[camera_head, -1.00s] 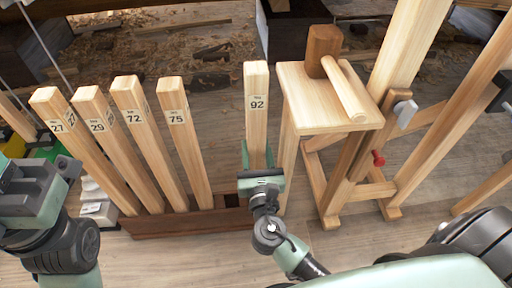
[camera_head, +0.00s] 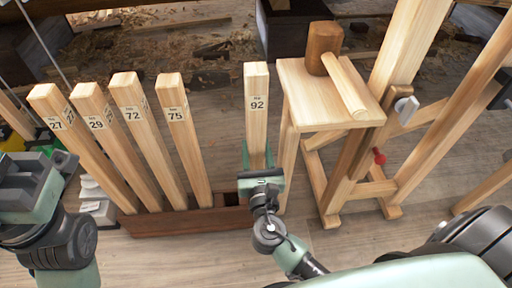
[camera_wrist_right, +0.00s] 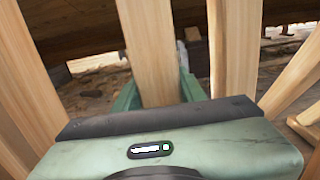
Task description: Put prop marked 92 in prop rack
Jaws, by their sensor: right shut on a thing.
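The prop marked 92 (camera_head: 256,112) stands upright in the head view, at the right end of the row of props. My right gripper (camera_head: 259,164) is shut on its lower part; the right wrist view shows the prop (camera_wrist_right: 152,50) between the green fingers (camera_wrist_right: 158,92). The prop rack (camera_head: 178,222) is a dark wooden trough on the floor, with an open slot (camera_head: 230,199) near its right end. The prop's foot is hidden behind my gripper, so I cannot tell whether it is in a slot. My left gripper (camera_head: 32,170) is at the left, apart from the props; its fingertips are unclear.
Props marked 27 (camera_head: 85,150), 29 (camera_head: 118,150), 72 (camera_head: 148,145) and 75 (camera_head: 186,140) lean in the rack. A wooden stand (camera_head: 325,110) with a mallet (camera_head: 325,48) on top is close to the right of prop 92. Beams stand farther right.

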